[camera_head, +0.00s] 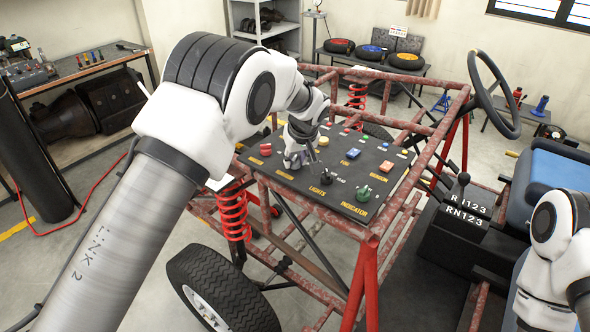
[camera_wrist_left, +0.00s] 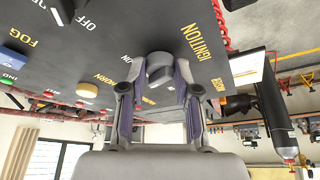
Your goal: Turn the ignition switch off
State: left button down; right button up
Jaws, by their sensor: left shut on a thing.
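My left gripper (camera_head: 297,160) reaches down onto the black switch panel (camera_head: 335,198) on the kart frame. In the left wrist view its two purple-lined fingers (camera_wrist_left: 158,92) are shut on a grey knob, the ignition switch (camera_wrist_left: 160,68), beside the yellow IGNITION lettering. The switch is mostly hidden by the gripper in the head view, and I cannot tell which position it points to. Part of my right arm shows at the lower right of the head view, but its gripper is not in view.
Red frame tubes surround the panel. A steering wheel (camera_head: 494,94), gear lever (camera_head: 463,180) and blue seat (camera_head: 562,175) are to the right.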

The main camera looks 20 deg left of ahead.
pick_arm(q)
jog(key=shift+n+g+y+b, duration=0.35)
jog(key=shift+n+b, duration=0.25)
jog(key=shift+n, duration=0.4)
jog(key=c, duration=0.8)
grip_release()
jog(key=shift+c, duration=0.2)
jog(key=v, duration=1.1)
jog(key=shift+d+r, duration=0.2)
jog(key=shift+r, duration=0.15)
jog(key=shift+f, duration=0.1)
